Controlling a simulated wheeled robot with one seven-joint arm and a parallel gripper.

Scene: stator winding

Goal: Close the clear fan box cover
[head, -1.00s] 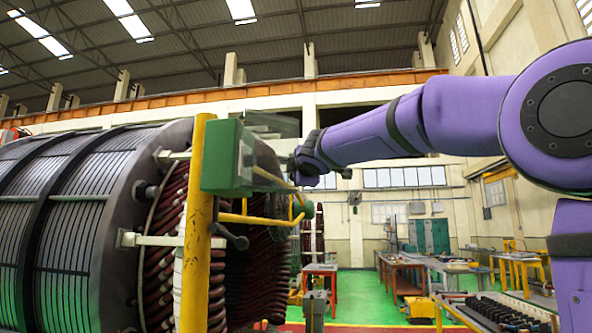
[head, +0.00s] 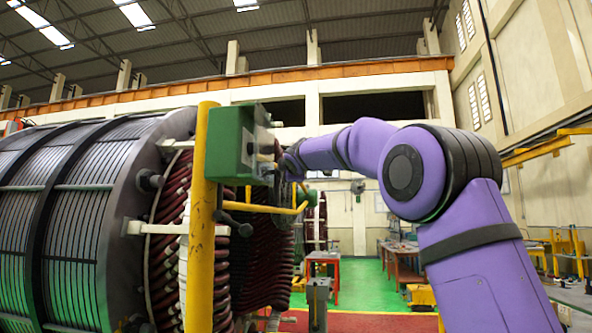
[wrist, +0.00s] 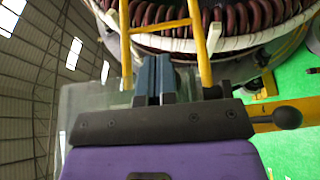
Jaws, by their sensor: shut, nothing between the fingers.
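The green fan box (head: 226,145) is mounted on the yellow post at the end of the stator, in the middle of the head view. My gripper (wrist: 154,70) is shut and empty, its two blue-grey fingers side by side in the wrist view. In the head view my gripper is at the box's right side, its fingertips hidden there. A clear pane, apparently the cover (wrist: 88,105), shows left of and behind the fingers in the wrist view. In the head view the cover is hard to make out. I cannot tell whether the fingers touch it.
The yellow post (head: 202,230) and yellow bars (head: 265,209) stand close to my gripper. The stator (head: 75,215) with dark red coils fills the left. Worktables (head: 400,262) stand farther back on the green floor.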

